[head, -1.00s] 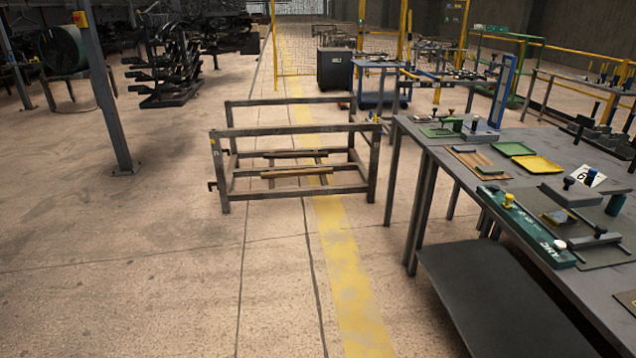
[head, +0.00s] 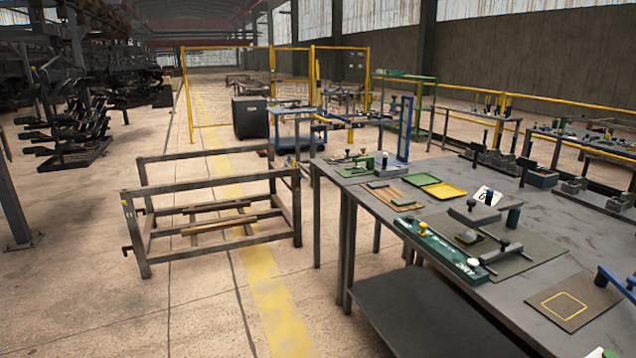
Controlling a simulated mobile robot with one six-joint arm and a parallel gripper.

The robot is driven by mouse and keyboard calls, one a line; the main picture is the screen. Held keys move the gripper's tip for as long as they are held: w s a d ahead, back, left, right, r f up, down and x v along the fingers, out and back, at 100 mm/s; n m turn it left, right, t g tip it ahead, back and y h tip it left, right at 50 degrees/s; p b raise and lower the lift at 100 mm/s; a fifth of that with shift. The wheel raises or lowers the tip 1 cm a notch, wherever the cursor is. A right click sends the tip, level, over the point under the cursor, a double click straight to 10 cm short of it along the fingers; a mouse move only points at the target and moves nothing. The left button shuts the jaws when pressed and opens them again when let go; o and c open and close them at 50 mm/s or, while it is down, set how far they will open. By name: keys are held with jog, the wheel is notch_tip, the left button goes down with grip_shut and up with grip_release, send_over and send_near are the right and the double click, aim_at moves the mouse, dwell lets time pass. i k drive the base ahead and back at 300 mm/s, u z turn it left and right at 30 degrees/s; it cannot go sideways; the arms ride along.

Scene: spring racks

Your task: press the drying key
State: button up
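I cannot make out a drying key in the head view. A grey work table (head: 540,215) on the right holds several fixtures. A long green fixture (head: 440,250) with a yellow knob lies along its near left edge. My gripper is not in view.
A low metal frame (head: 215,182) stands on the floor left of the table. Green (head: 420,179) and yellow (head: 443,191) trays lie on the table. A yellow-framed fence (head: 250,88) and a dark cabinet (head: 250,117) stand farther back. The floor at front left is clear.

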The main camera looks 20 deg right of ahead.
aim_at(472, 262)
jog(key=z, duration=4.35)
jog(key=i, duration=0.1)
jog(key=u, duration=3.05)
